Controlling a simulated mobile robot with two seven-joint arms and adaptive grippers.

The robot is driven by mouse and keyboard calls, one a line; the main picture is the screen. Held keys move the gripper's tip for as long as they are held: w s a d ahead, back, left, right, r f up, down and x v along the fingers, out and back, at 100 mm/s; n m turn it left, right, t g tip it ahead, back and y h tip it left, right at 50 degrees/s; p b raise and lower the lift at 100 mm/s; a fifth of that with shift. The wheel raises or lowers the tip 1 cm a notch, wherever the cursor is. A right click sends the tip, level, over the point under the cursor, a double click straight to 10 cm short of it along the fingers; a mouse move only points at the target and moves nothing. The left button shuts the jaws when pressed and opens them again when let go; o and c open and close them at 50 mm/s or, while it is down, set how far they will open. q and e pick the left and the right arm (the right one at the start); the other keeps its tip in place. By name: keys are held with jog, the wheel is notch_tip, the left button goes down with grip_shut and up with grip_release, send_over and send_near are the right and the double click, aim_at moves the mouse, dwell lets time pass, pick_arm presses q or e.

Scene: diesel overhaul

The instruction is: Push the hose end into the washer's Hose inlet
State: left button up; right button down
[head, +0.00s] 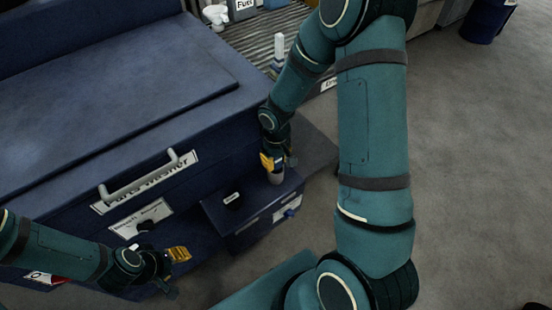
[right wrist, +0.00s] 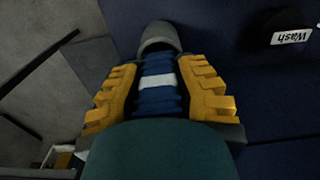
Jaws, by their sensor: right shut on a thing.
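The washer (head: 70,150) is a large dark blue cabinet with a lid at the left of the head view. Its lower step (head: 215,215) juts out at the front. My right gripper (head: 273,162) is above the right end of this step, shut on the hose end. In the right wrist view, the hose end (right wrist: 157,82) is blue and ribbed with a white band and a grey tip (right wrist: 158,38), between the yellow fingers. I cannot tell which fitting is the Hose inlet, or whether the tip touches anything. My left gripper (head: 172,262) is low by the washer's front; its opening is unclear.
A black knob with a "Wash" label (right wrist: 290,37) is on the step. A small blue fitting (head: 290,212) is on the step's front, beside white labels. A lid handle (head: 150,176) sticks out. Slatted shelving with containers (head: 240,10) is behind; grey floor (head: 480,190) is clear at right.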

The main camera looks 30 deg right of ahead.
jog(key=c, duration=0.8)
grip_release()
jog(key=shift+o, duration=0.2)
jog(key=shift+r, duration=0.1)
notch_tip(320, 180, up, 12)
jog(key=shift+f, duration=0.1)
